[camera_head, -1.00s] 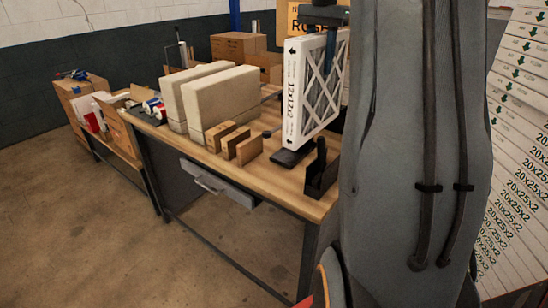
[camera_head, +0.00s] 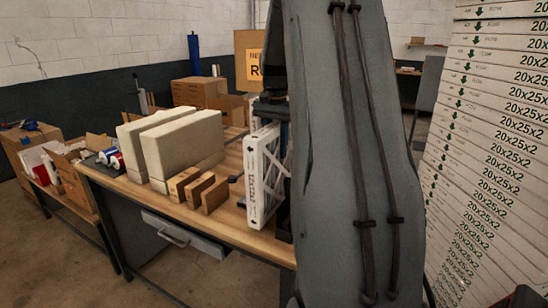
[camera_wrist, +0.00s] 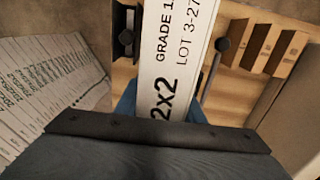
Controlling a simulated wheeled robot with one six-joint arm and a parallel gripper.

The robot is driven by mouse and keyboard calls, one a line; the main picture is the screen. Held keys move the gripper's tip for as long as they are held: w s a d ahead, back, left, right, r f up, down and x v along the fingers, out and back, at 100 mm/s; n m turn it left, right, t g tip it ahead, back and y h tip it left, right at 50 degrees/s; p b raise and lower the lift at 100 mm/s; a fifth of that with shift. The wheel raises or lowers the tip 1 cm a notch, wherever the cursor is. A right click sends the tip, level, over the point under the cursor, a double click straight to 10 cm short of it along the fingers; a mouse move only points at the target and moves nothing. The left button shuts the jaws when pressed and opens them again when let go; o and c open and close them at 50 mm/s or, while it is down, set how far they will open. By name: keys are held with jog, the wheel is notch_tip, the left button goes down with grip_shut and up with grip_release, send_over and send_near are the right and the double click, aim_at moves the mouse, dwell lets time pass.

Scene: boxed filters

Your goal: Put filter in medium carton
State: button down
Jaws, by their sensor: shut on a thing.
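The filter (camera_head: 262,178) is a white-framed, upright panel with a crisscross face, at the right of the wooden workbench. My gripper (camera_head: 268,112) is shut on its top edge, partly hidden behind my arm. In the wrist view the filter's printed white edge (camera_wrist: 175,50) runs up the middle, with blue finger parts (camera_wrist: 160,108) on both sides. I cannot tell whether its bottom touches the bench. A closed brown carton (camera_head: 200,92) and an open one (camera_head: 232,108) stand at the back. I cannot tell which carton is the medium one.
The workbench (camera_head: 235,232) also holds two large cream blocks (camera_head: 182,145) and small brown boxes (camera_head: 201,188) left of the filter. Lower left, another table holds open cartons (camera_head: 70,175). A tall stack of white filters (camera_head: 490,150) stands at the right. Black holders flank the filter.

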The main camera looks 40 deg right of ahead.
aim_at(275, 124)
jog(key=shift+f+p, duration=0.5)
jog(key=shift+f, duration=1.15)
jog(key=c, duration=1.2)
grip_release()
jog(key=shift+f, duration=0.15)
jog(key=shift+o, duration=0.5)
notch_tip(275, 124, up, 12)
jog(key=b, duration=0.4)
jog(key=f+b, duration=0.1)
jog(key=b, duration=0.1)
jog(key=f+b, duration=0.2)
jog(key=b, duration=0.1)
jog(key=f+b, duration=0.1)
jog(key=b, duration=0.2)
jog(key=shift+d+f, duration=0.3)
jog(key=shift+d, duration=0.05)
jog(key=shift+w+a+f+p, duration=0.1)
jog(key=shift+f+p, duration=0.45)
jog(key=shift+f, duration=1.3)
jog(key=shift+a+f+p, duration=0.1)
jog(key=shift+f+p, duration=0.4)
jog(key=shift+f, duration=1.35)
